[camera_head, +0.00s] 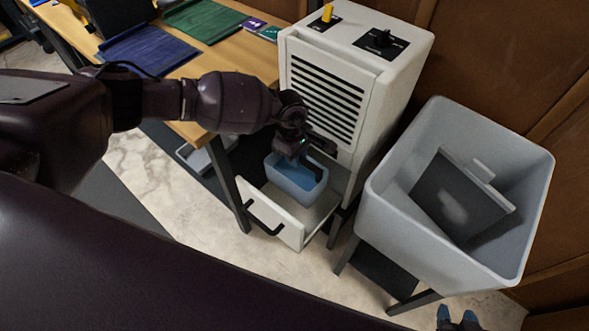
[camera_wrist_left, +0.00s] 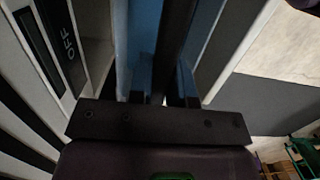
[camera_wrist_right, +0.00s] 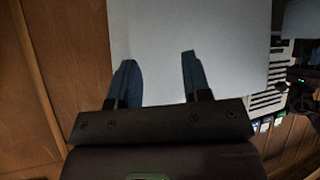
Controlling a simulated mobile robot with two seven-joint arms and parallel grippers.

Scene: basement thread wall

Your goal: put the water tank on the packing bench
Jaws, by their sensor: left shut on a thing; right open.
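The water tank (camera_head: 297,182) is a light blue open bin. It sits in the pulled-out white drawer (camera_head: 272,222) at the bottom of the white dehumidifier-like cabinet (camera_head: 335,85). My left gripper (camera_head: 312,160) is at the tank's top and shut on it; in the left wrist view the fingers (camera_wrist_left: 160,75) close around a dark bar, probably its handle, with blue walls beside. The packing bench (camera_head: 240,58) is the wooden table at upper left. My right gripper (camera_head: 458,318) shows only blue fingertips at the lower right; in the right wrist view it (camera_wrist_right: 155,80) is open and empty.
A grey utility sink (camera_head: 400,215) on legs stands right of the cabinet, with a dark panel (camera_head: 462,195) inside. The bench holds a blue mat (camera_head: 148,52), a green mat (camera_head: 203,20) and small cards (camera_head: 255,25). A bench leg (camera_head: 228,185) stands close to the drawer.

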